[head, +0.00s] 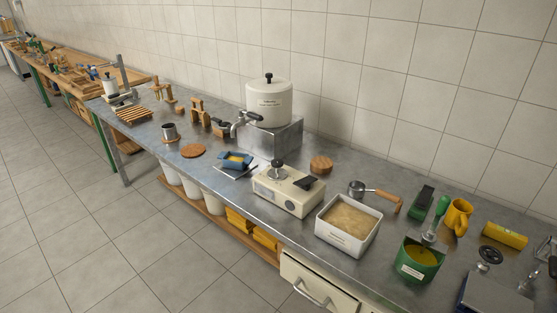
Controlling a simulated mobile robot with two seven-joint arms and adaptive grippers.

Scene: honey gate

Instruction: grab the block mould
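A small blue mould (236,158) with yellow material inside sits on the steel bench (213,180), left of the cream appliance. It looks like the block mould, but I cannot read a label on it. Neither of my grippers shows in the head view.
A cream appliance (289,192) and a white tub (348,227) of tan material stand right of the mould. A white tank (269,102) with a tap is behind it. A round cork-coloured mat (193,151) lies to its left. Floor in front is clear.

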